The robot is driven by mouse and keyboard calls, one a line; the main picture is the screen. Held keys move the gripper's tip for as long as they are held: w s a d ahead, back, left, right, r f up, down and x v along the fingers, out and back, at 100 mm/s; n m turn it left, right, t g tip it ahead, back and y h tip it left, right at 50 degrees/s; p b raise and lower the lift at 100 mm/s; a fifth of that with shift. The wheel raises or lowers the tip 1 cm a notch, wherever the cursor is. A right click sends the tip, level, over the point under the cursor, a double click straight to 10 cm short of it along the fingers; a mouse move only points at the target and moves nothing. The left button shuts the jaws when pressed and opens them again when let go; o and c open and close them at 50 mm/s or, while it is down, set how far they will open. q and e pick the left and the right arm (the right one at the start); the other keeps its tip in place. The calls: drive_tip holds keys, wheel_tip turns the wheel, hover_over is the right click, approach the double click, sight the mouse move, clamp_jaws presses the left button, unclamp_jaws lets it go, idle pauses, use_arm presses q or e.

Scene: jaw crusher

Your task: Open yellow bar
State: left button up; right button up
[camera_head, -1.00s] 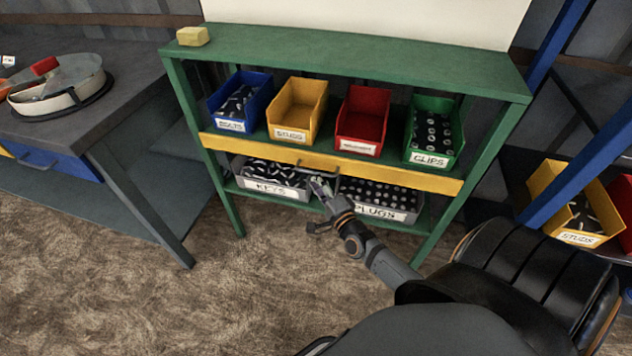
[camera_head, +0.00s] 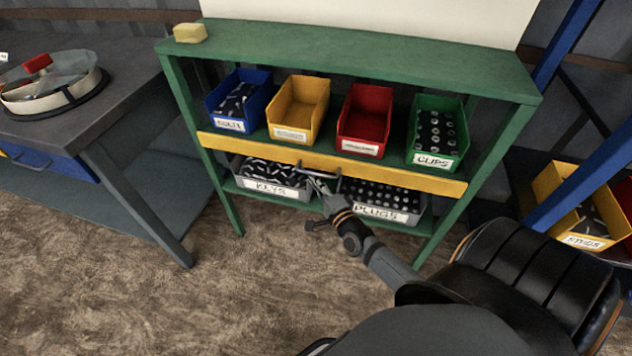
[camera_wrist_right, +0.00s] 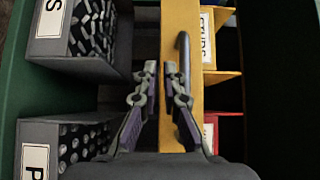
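The yellow bar (camera_head: 420,177) runs across the front of the green shelf, below the row of coloured bins. It appears shut against the shelf front. A dark handle (camera_head: 338,182) sticks out at its middle. In the right wrist view, the yellow bar (camera_wrist_right: 181,18) stands upright with the handle (camera_wrist_right: 183,45) along it. My right gripper (camera_head: 316,182) is close to the handle. In the right wrist view its two fingers (camera_wrist_right: 161,75) are apart, with a narrow empty gap. The right finger overlaps the handle; contact cannot be told. My left gripper is out of view.
Blue, yellow, red and green bins (camera_head: 436,131) stand above the bar. Grey KEYS (camera_head: 268,188) and PLUGS (camera_head: 381,211) bins sit below. A grey workbench (camera_head: 130,85) is at left, a blue post (camera_head: 590,175) at right. Open floor (camera_head: 240,300) lies in front.

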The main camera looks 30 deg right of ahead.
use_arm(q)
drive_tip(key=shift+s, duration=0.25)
use_arm(e)
drive_tip(key=shift+o, duration=0.5)
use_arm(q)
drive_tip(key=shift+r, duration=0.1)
use_arm(e)
drive_tip(key=shift+s+r, duration=0.1)
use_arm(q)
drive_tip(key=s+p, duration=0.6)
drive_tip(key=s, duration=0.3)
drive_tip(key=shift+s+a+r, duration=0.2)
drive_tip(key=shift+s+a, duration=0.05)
use_arm(e)
drive_tip(key=s+r, duration=0.4)
drive_tip(key=s, duration=0.7)
drive_tip(key=shift+r, duration=0.25)
use_arm(q)
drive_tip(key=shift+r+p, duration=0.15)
drive_tip(key=shift+p, duration=0.15)
use_arm(e)
drive_tip(key=shift+d, duration=0.1)
drive_tip(key=s+a, duration=0.1)
drive_tip(key=s, duration=1.1)
